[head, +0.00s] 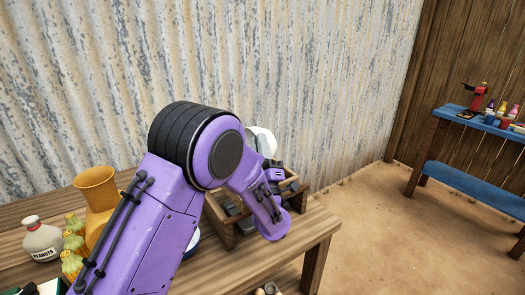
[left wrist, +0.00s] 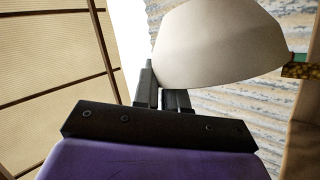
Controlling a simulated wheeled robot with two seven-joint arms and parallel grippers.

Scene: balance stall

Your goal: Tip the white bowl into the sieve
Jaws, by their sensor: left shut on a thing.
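The white bowl (head: 264,137) shows in part behind my left arm, raised above a wooden crate and looking tilted. In the left wrist view the bowl (left wrist: 215,45) fills the upper middle, its smooth outer side towards the camera. The dark fingers of my left gripper (left wrist: 165,95) are shut on its edge. In the head view this gripper (head: 271,164) is partly covered by my purple arm. What the bowl holds is hidden. I cannot make out the sieve in either view. My right gripper is not in view.
The wooden crate (head: 220,225) with dark things inside stands near the table's right end. A blue-rimmed dish (head: 193,243) is mostly hidden behind my arm. A yellow jug (head: 97,190), a peanut sack (head: 42,240) and corn cobs (head: 72,262) stand left. A blue bench (head: 470,185) stands far right.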

